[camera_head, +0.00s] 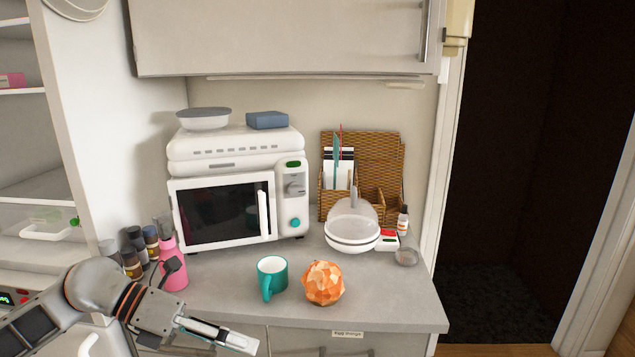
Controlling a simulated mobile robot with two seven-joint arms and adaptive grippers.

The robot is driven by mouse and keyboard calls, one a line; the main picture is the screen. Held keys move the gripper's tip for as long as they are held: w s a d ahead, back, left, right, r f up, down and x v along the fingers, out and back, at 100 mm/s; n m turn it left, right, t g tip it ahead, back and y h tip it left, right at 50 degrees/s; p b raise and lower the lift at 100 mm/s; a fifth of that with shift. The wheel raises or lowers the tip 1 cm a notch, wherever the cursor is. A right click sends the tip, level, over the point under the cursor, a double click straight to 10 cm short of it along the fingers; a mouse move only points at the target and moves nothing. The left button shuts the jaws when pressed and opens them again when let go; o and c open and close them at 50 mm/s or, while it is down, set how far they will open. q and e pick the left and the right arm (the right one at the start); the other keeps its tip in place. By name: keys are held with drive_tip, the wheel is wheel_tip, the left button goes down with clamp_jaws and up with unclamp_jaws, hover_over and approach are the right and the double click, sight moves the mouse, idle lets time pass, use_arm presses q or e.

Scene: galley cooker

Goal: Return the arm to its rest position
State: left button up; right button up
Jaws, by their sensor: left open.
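My left arm comes in from the lower left, its gripper (222,337) in front of the counter's front edge and below the worktop. Its jaws are open and I see nothing between them. The grey counter (400,305) lies behind and above the gripper. A pink bottle (173,268) stands on the counter just behind my arm. My right gripper is not in view.
A teal mug (272,278) and an orange faceted ball (323,283) stand near the counter's front edge. A white microwave (289,207) stands behind them. Several small jars (131,262) cluster at the left. A dark doorway (510,180) is at the right.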

use_arm(q)
drive_tip(key=s+d+r+n+t+h, duration=0.1)
drive_tip(key=s+d+n+t+h, duration=0.1)
drive_tip(key=d+n+h, duration=0.5)
drive_tip(key=w+a+f+n+t+y, duration=0.1)
drive_tip(key=a+f+n+t+y, duration=0.5)
drive_tip(key=n, duration=0.5)
drive_tip(key=w+a+f+n+t+y, duration=0.1)
drive_tip(key=f+n+t+y, duration=0.3)
drive_tip(key=f+n+t, duration=0.45)
drive_tip(key=s+a+f+n+g+y, duration=0.3)
drive_tip(key=s+f+n, duration=0.3)
drive_tip(key=f, duration=0.4)
drive_tip(key=s+a+f+n+g+y, duration=0.3)
drive_tip(key=s+f+n, duration=0.3)
drive_tip(key=s+f, duration=0.3)
wheel_tip(320, 180, down, 2)
drive_tip(key=shift+s+g, duration=0.15)
drive_tip(key=shift+g, duration=0.3)
drive_tip(key=c, duration=0.9)
drive_tip(key=shift+a, duration=0.1)
